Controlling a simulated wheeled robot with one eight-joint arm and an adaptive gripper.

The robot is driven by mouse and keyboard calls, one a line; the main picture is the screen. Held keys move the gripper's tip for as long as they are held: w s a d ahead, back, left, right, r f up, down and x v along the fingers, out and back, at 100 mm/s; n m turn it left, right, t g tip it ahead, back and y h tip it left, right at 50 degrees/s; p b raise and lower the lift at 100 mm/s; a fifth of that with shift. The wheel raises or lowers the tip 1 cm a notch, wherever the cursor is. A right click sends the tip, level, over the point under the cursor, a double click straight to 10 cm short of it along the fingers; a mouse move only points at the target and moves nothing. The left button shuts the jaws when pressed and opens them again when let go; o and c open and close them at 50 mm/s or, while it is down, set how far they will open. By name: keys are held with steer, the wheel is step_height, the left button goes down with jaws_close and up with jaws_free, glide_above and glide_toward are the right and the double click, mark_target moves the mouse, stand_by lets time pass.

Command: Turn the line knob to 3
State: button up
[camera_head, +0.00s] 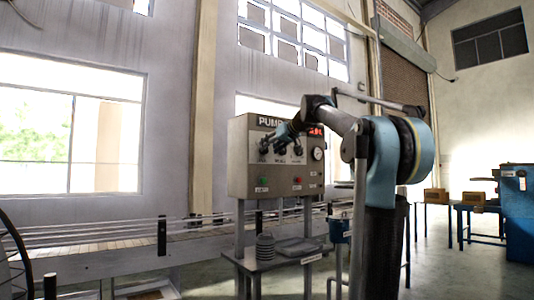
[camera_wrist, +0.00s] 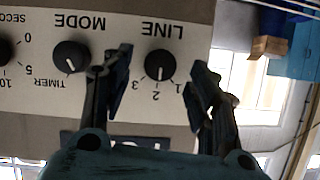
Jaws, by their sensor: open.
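The line knob (camera_wrist: 160,65) is black and round on a pale panel plate, which appears upside down in the wrist view. Its white pointer mark points toward the 2, between the 1 and the 3. My gripper (camera_wrist: 161,57) is open, with one finger on each side of the line knob in the picture. Gaps show between the knob and both fingers. In the head view my gripper (camera_head: 287,132) is in front of the grey pump panel (camera_head: 240,165) and hides part of its knob row.
The mode knob (camera_wrist: 71,56) is close to my left finger in the wrist view. The panel also has a red display (camera_head: 315,132), a gauge (camera_head: 318,153) and lower buttons. A conveyor (camera_head: 110,235) runs left of it, and a small table (camera_head: 275,262) stands below.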

steer(key=shift+x, duration=1.4)
steer(key=c, duration=1.1)
steer(key=shift+o, duration=0.2)
steer(key=m, duration=0.1)
steer(key=m+g+y, duration=0.1)
steer(key=m, duration=0.1)
steer(key=shift+w+d+f+y, duration=0.1)
steer(key=shift+d+y, duration=0.05)
steer(key=shift+y, duration=0.15)
steer(key=shift+w+m+g+y, duration=0.1)
steer(key=shift+m+g+y, duration=0.2)
steer(key=shift+m+y, duration=1)
steer(key=shift+f+m+h, duration=0.1)
steer(key=shift+m+h, duration=0.2)
steer(key=shift+m, duration=0.1)
